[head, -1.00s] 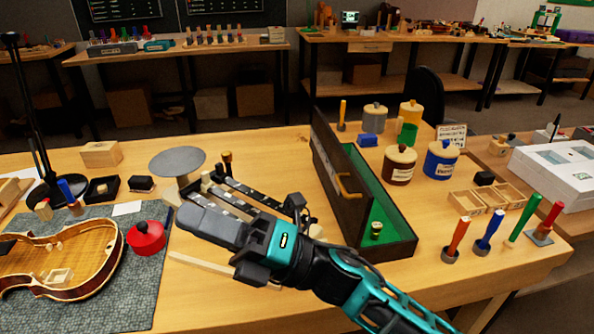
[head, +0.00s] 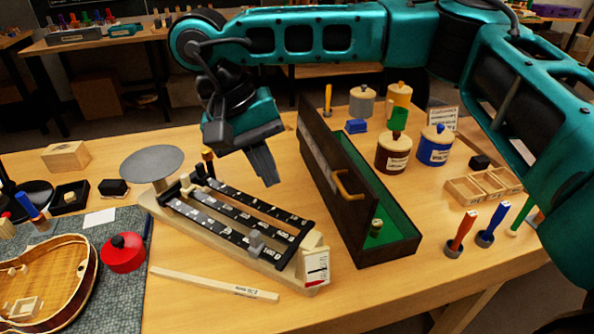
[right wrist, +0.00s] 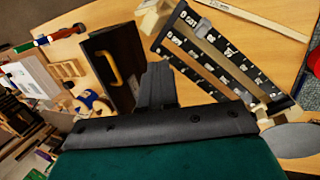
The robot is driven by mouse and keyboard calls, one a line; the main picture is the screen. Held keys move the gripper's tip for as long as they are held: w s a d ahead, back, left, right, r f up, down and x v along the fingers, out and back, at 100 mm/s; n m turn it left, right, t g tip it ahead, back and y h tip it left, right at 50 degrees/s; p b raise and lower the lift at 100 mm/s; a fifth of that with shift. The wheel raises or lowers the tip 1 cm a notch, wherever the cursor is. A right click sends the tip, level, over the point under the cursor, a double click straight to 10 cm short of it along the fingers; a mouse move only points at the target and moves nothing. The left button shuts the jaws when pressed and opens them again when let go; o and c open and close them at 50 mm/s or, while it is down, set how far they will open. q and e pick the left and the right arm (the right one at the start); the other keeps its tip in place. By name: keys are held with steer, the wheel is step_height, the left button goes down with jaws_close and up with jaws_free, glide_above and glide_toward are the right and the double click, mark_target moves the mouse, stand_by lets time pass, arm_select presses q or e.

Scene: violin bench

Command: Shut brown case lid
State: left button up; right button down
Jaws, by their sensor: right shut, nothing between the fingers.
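The brown case (head: 385,252) stands on the bench right of centre, with green lining inside. Its brown lid (head: 322,165) stands up on the case's left side, with a brass-coloured handle (head: 347,186) on its outer face. The case is open. My right gripper (head: 264,178) is shut and empty, pointing down just left of the lid and apart from it. In the right wrist view the lid (right wrist: 108,66) with its handle shows left of the shut fingers (right wrist: 157,75). My left gripper is not in view.
A balance scale (head: 225,225) with a round pan lies left of the case. A wooden strip (head: 213,284) lies in front. Lidded jars (head: 393,155) and a parts tray (head: 485,186) stand right of the case. A violin body (head: 45,275) lies on a mat at left.

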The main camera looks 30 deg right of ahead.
steer(key=shift+t+h, duration=0.3)
steer(key=shift+h, duration=0.4)
steer(key=d+f, duration=0.6)
steer(key=shift+w+d+f, duration=0.25)
steer(key=shift+w, duration=0.05)
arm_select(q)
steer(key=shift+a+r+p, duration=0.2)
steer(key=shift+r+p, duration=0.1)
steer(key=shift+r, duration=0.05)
arm_select(e)
steer(key=shift+s+d+r, duration=0.15)
steer(key=shift+s+d, duration=0.05)
steer(key=shift+d, duration=0.8)
steer(key=shift+s+d+r, duration=0.1)
steer(key=shift+s+d, duration=0.1)
steer(key=shift+d, duration=0.75)
